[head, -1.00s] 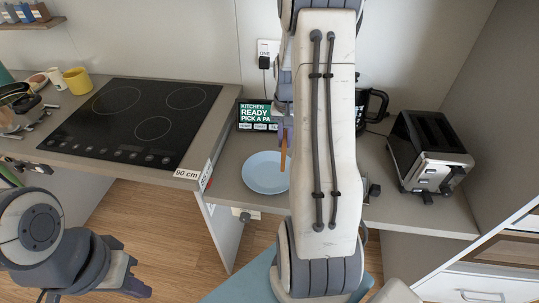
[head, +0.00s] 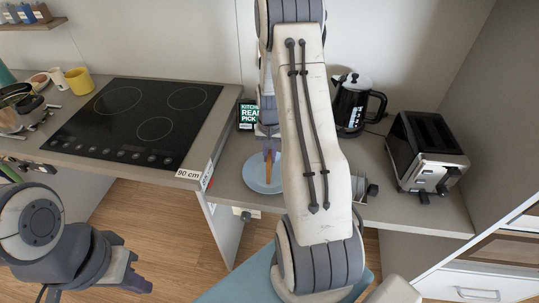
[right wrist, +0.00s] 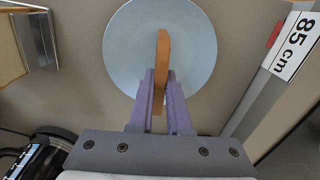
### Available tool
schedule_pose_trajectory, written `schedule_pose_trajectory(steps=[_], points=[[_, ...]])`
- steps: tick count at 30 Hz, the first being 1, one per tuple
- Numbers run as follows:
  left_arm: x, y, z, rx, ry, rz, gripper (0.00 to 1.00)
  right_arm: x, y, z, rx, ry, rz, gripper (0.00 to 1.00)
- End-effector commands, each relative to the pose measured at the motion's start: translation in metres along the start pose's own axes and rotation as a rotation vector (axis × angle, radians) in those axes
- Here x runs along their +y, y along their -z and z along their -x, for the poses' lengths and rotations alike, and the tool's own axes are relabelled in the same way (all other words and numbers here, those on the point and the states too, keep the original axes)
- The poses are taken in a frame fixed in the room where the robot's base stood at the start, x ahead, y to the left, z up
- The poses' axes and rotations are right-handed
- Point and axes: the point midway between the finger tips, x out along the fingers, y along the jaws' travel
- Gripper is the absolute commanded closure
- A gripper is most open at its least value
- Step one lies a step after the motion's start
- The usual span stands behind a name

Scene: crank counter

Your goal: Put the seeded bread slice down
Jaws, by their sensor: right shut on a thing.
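The bread slice (right wrist: 162,60) shows edge-on as a thin brown strip in the right wrist view, so I cannot see seeds on its face. My right gripper (right wrist: 161,88) is shut on it. In the head view the slice (head: 268,168) hangs below my right gripper (head: 268,146), in front of the light blue plate (head: 254,183). In the right wrist view the slice overlaps the plate (right wrist: 128,45); I cannot tell whether they touch. My right arm hides part of the plate in the head view. My left gripper (head: 136,284) is low at the left, away from the slice.
A black and chrome toaster (head: 428,155) stands to the right on the counter. A black and glass kettle (head: 352,105) stands behind my right arm. A small screen (head: 248,114) is behind the plate. The cooktop (head: 140,115) is on the left counter, with a gap between counters.

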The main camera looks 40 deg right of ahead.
Motion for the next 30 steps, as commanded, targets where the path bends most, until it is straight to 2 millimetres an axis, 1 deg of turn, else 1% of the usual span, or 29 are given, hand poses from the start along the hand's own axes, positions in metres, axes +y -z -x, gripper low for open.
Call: schedule_pose_trajectory(steps=[1, 2, 3, 4, 12, 15, 17, 20, 27, 30], points=[[0.000, 0.000, -0.002, 0.000, 0.000, 0.000, 1.00, 0.000, 0.000, -0.003, -0.001, 0.000, 0.000, 1.00], [0.000, 0.000, -0.001, 0.000, 0.000, 0.000, 1.00, 0.000, 0.000, -0.002, 0.000, 0.000, 0.000, 0.73], [0.000, 0.000, -0.001, 0.000, 0.000, 0.000, 1.00, 0.000, 0.000, -0.002, 0.000, 0.000, 0.000, 0.58], [0.000, 0.000, -0.001, 0.000, 0.000, 0.000, 1.00, 0.000, 0.000, -0.002, 0.000, 0.000, 0.000, 0.54], [0.000, 0.000, -0.001, 0.000, 0.000, 0.000, 1.00, 0.000, 0.000, -0.001, 0.000, 0.000, 0.000, 0.54], [0.000, 0.000, 0.002, 0.000, 0.000, 0.000, 1.00, 0.000, 0.000, 0.004, 0.001, 0.000, 0.000, 0.54], [0.000, 0.000, -0.002, 0.000, 0.000, 0.000, 1.00, 0.000, 0.001, 0.009, 0.004, 0.001, 0.000, 0.54], [0.000, 0.000, -0.006, 0.000, 0.000, 0.000, 1.00, 0.000, 0.001, 0.025, 0.006, 0.002, 0.000, 0.54], [-0.001, -0.001, -0.016, 0.000, 0.000, -0.001, 1.00, 0.000, 0.001, 0.077, 0.006, 0.002, 0.000, 0.54], [-0.001, -0.001, -0.019, 0.000, 0.000, -0.001, 1.00, 0.000, 0.001, 0.096, 0.005, 0.002, 0.000, 0.54]])
